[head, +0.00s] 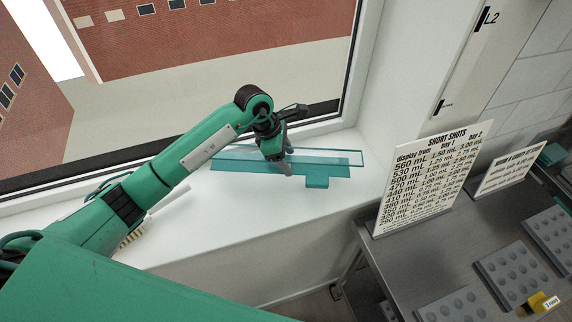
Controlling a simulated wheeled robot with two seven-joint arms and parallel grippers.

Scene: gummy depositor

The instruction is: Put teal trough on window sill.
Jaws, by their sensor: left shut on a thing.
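The teal trough (317,182) is a long, translucent piece with a small tab at its lower edge. It lies along the white window sill (235,208), at or just above its surface; I cannot tell whether it touches. My left gripper (285,165) reaches down over the trough's middle and is shut on it. The gripper and wrist hide part of the trough's middle. My right gripper is not in view.
A grey metal table (405,255) stands at the right with a "SHORT SHOTS" sign (428,180), a smaller sign (507,172), and several grey moulds (508,274). A brush-like object (132,238) lies on the sill, partly behind my left arm. The window frame (325,112) borders the sill.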

